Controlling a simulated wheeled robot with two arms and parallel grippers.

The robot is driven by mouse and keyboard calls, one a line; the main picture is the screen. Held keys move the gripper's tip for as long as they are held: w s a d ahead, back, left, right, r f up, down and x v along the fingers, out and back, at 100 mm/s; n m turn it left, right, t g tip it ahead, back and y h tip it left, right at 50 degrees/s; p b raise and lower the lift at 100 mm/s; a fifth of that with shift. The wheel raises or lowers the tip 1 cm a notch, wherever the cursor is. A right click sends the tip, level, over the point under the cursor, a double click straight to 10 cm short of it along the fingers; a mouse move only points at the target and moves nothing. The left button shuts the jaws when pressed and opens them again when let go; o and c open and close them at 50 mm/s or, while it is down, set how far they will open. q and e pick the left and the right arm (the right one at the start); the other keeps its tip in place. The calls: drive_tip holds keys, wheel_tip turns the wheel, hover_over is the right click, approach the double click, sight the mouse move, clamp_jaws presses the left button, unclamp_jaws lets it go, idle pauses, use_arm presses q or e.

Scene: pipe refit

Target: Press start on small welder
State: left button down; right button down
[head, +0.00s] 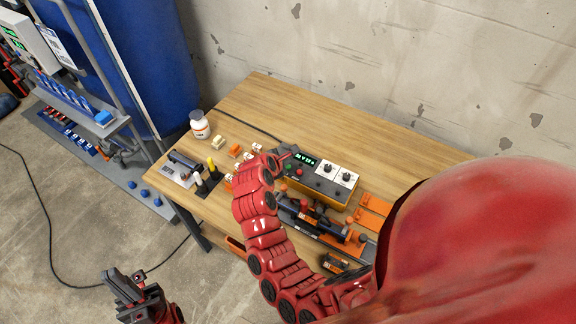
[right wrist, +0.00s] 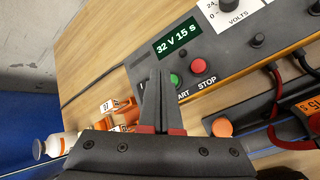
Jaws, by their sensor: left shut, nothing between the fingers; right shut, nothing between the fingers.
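The small welder (head: 318,186) is a grey box with a yellow lower edge on the wooden table. Its display (right wrist: 178,40) reads 32 V 15 s in the right wrist view. Below the display are a green start button (right wrist: 174,79) and a red stop button (right wrist: 198,66). My right gripper (right wrist: 159,76) is shut and empty, its tips just left of the green button and partly covering the START label; I cannot tell whether they touch the panel. In the head view the right gripper (head: 287,151) is at the welder's left end. My left gripper (head: 124,283) is shut and empty, low over the floor left of the table.
A white bottle (head: 200,126), small labelled fittings (head: 259,148) and a tool with a yellow handle (head: 212,166) stand on the table's left part. A clamp rig (head: 318,220) with orange knobs lies in front of the welder. A concrete wall (head: 400,60) is behind.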

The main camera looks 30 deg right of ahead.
drive_tip(key=shift+f, duration=0.1)
idle(0.3)
drive_tip(key=shift+f, duration=0.3)
drive_tip(key=shift+f, duration=0.5)
idle(0.8)
drive_tip(key=shift+r+p, duration=0.9)
drive_tip(key=shift+p, duration=0.4)
wheel_tip(320, 180, up, 5)
drive_tip(key=p, duration=0.5)
